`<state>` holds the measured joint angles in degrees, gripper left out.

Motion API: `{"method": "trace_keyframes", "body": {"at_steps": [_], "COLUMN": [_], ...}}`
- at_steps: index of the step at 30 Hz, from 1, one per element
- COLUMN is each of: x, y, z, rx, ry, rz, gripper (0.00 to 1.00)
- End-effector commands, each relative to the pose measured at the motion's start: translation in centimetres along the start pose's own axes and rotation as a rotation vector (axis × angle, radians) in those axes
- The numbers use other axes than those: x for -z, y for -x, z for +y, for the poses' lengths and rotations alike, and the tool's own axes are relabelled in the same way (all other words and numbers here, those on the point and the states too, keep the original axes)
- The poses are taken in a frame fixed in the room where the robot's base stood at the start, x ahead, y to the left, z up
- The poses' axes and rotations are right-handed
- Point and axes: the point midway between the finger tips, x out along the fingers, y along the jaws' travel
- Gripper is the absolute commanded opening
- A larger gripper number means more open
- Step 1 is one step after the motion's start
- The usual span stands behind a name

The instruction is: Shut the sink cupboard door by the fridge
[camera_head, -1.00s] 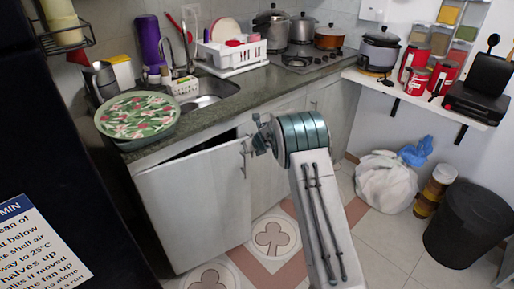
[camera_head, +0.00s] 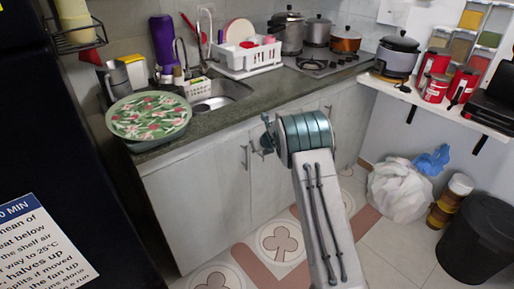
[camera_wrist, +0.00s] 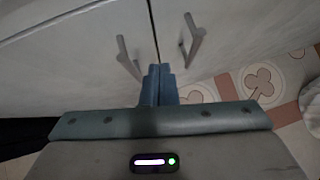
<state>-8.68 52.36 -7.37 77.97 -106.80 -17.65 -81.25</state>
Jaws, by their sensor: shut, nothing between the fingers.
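The white sink cupboard door by the fridge (camera_head: 195,205) stands about flush under the counter, with no wide dark opening along its top. Its bar handle (camera_head: 244,158) is near its right edge. In the wrist view this door (camera_wrist: 70,65) fills the left and its handle (camera_wrist: 128,58) shows beside a narrow dark seam. The neighbouring door (camera_wrist: 235,40) with its own handle (camera_wrist: 191,38) is right of the seam. My gripper (camera_head: 267,134) is shut and empty in front of the doors; its blue fingers (camera_wrist: 159,72) point at the seam between the handles. Contact cannot be told.
The dark fridge (camera_head: 60,140) stands close on the left. The counter (camera_head: 215,118) above holds a floral tray (camera_head: 150,116) and a dish rack (camera_head: 240,57). A white bag (camera_head: 398,190) and black bin (camera_head: 478,235) stand right. The tiled floor (camera_head: 285,240) before the doors is clear.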

Motion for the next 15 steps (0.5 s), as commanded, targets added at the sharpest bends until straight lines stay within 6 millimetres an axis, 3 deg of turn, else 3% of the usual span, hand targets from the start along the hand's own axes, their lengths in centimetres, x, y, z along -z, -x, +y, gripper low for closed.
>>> {"method": "trace_keyframes", "body": {"at_steps": [7, 15], "x": [2.3, 1.5], "y": [1.5, 7.1], "z": [-1.4, -1.4], "rx": [0.003, -0.005], "ry": [-0.005, 0.005], "rz": [-0.002, -0.002], "gripper": [0.0, 0.0]}}
